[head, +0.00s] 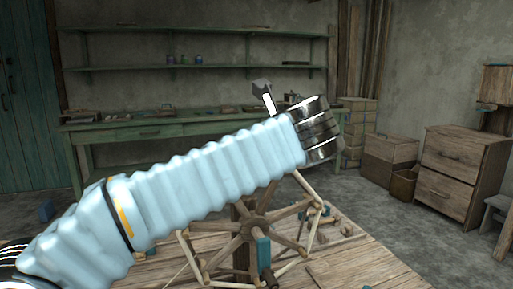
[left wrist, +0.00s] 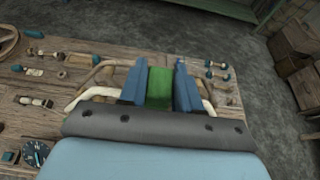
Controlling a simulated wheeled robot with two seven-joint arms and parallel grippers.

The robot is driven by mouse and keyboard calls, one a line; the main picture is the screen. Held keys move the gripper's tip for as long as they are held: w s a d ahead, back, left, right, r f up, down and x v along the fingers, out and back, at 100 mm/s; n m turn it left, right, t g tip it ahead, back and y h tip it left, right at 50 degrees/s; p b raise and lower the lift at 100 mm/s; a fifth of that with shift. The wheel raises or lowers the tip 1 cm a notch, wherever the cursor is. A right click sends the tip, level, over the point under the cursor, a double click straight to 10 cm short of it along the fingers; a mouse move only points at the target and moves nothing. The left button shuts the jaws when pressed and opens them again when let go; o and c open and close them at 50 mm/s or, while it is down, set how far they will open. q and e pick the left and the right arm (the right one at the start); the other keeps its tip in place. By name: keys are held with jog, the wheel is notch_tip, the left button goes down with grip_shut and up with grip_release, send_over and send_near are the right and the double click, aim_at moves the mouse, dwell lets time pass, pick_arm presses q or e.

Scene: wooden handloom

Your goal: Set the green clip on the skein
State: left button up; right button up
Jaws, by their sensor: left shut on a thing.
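In the left wrist view my left gripper (left wrist: 160,80) has two blue fingers shut on the green clip (left wrist: 160,90). The clip sits upright between them, above the wooden table. In the head view my left arm reaches across the picture, and the clip cannot be made out there. A spoked wooden wheel (head: 249,228) stands on the table, partly behind the arm. I cannot clearly pick out the skein; pale curved pieces (left wrist: 90,94) show beside the fingers in the left wrist view. My right gripper is not in view.
The wooden tabletop (head: 365,262) carries small wood-and-teal parts (left wrist: 36,72) and a dark round dial (left wrist: 35,153). A green bench (head: 120,133) stands along the back wall. A drawer cabinet (head: 455,165) stands at the right. Bare floor lies between.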

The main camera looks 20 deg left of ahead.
pick_arm(q)
jog(key=shift+f, duration=0.4)
jog(key=o, duration=1.4)
notch_tip(320, 180, up, 3)
jog(key=p, duration=0.2)
jog(key=shift+f+p, duration=0.15)
jog(key=shift+p, duration=0.25)
jog(key=shift+r, duration=2.15)
